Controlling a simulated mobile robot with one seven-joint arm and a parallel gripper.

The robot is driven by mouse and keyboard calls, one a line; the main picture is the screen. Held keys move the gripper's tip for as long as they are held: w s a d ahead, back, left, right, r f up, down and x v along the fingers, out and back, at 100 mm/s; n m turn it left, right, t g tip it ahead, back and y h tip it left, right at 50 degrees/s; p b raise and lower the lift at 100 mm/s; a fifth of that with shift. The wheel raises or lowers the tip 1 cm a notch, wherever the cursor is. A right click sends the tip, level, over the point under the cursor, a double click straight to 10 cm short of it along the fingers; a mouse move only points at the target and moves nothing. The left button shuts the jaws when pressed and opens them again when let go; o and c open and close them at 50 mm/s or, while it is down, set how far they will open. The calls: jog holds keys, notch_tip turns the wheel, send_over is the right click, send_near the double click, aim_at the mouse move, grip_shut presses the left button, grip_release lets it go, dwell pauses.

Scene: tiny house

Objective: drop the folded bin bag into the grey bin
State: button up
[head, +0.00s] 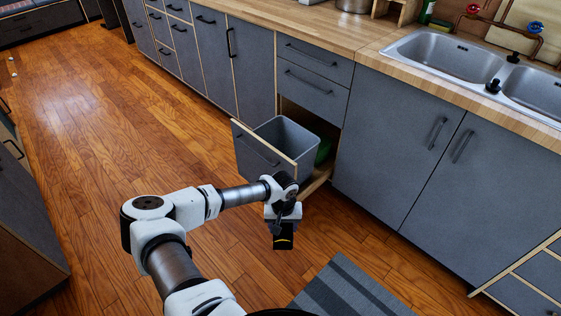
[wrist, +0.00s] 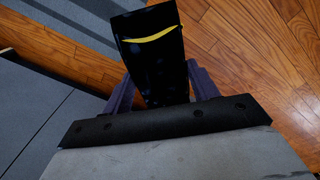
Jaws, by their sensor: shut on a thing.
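The folded bin bag (head: 283,240) is a small black block with a yellow strip. It hangs below my gripper (head: 283,221) in the head view, above the floor in front of the open drawer. The wrist view shows the bag (wrist: 150,60) between the two fingers of my gripper (wrist: 158,90), which is shut on it. The grey bin (head: 285,135) stands open-topped in a pulled-out drawer under the counter. In the head view, the gripper and bag are nearer the camera than the bin and lower in the picture. The bin's lower part is hidden behind the drawer front.
The drawer front (head: 262,152) stands between my gripper and the bin. A green thing (head: 322,152) is partly visible beside the bin. Closed cabinets (head: 430,150) are to the right. A striped grey mat (head: 350,290) lies on the floor. The wooden floor (head: 90,130) at left is clear.

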aim_at(282, 239)
jog(key=shift+s+a, duration=0.2)
jog(key=shift+s, duration=0.05)
jog(key=s, duration=0.4)
jog(key=shift+w, duration=0.1)
